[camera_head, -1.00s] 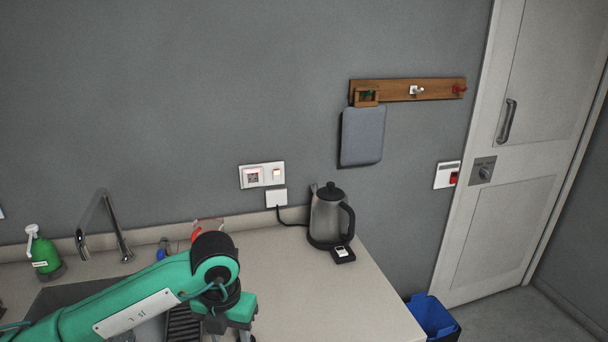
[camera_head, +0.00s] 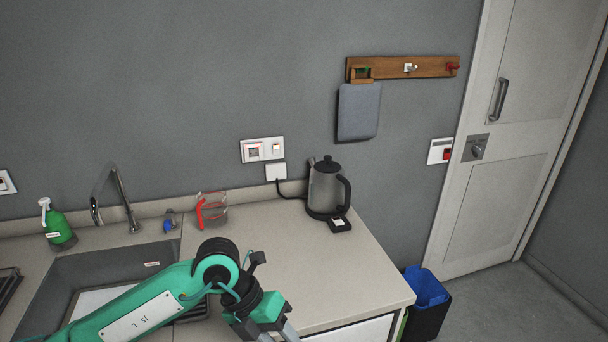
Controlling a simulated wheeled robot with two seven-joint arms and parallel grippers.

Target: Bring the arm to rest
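My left arm, green with black joints, comes in from the lower left across the sink and the front of the counter. My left gripper (camera_head: 279,330) points down at the bottom edge of the head view, by the counter's front edge. Its fingertips are cut off by the frame, so I cannot tell whether it is open or shut, and I see nothing held in it. My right gripper is not in view.
A blue-lined bin (camera_head: 428,300) stands right, near the door (camera_head: 510,150).

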